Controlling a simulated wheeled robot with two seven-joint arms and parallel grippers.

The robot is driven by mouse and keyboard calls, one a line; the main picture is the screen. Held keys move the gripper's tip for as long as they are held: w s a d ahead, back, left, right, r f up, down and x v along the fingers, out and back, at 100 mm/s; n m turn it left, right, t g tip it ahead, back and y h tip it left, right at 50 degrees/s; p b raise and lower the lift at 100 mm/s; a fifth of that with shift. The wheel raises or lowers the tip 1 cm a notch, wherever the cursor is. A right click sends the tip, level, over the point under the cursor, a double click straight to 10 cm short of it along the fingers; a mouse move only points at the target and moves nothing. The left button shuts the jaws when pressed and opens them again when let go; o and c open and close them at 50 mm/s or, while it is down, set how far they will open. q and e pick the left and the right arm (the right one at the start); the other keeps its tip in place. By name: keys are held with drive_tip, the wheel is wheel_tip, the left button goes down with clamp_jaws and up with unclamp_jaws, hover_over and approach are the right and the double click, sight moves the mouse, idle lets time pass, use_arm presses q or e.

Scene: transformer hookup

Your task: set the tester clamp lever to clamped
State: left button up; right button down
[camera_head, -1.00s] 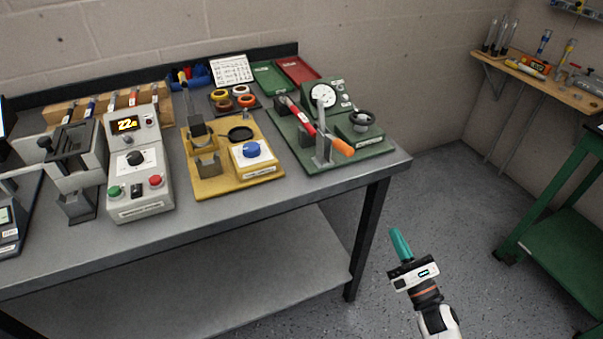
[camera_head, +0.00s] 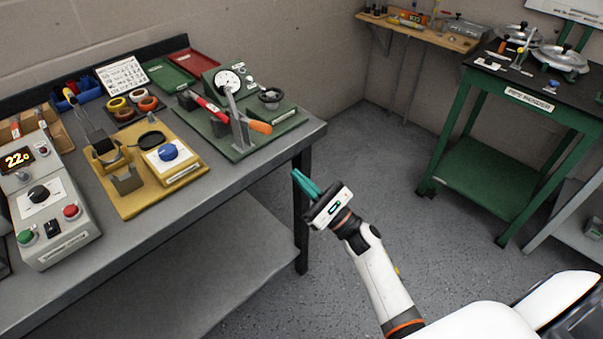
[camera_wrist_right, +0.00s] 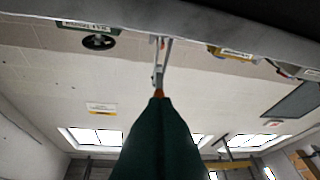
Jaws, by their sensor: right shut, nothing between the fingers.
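The green tester (camera_head: 240,135) stands at the right end of the bench, with a round white dial (camera_head: 228,81). Its clamp lever (camera_head: 236,118) is a grey metal arm with an orange grip (camera_head: 260,127) at its lower end, pointing toward the bench's right edge. In the right wrist view the lever (camera_wrist_right: 161,62) shows behind the fingertips; its orange end is mostly hidden. My right gripper (camera_head: 305,183) has teal fingers, shut and empty, off the bench's right end, apart from the lever in the head view. The fingers also fill the middle of the wrist view (camera_wrist_right: 157,105). My left gripper is out of view.
A yellow fixture (camera_head: 125,193) with a blue knob and a grey control box (camera_head: 50,215) stand left of the tester. The bench's right edge and leg (camera_head: 301,240) lie close to my gripper. A green cart (camera_head: 500,150) stands right, with open floor between.

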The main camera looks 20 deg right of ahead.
sight(260, 127)
drive_tip(key=w+a+r+p, duration=0.4)
drive_tip(key=w+r, duration=0.2)
drive_tip(key=r, duration=0.1)
drive_tip(key=shift+p, duration=0.3)
drive_tip(key=shift+r, duration=0.1)
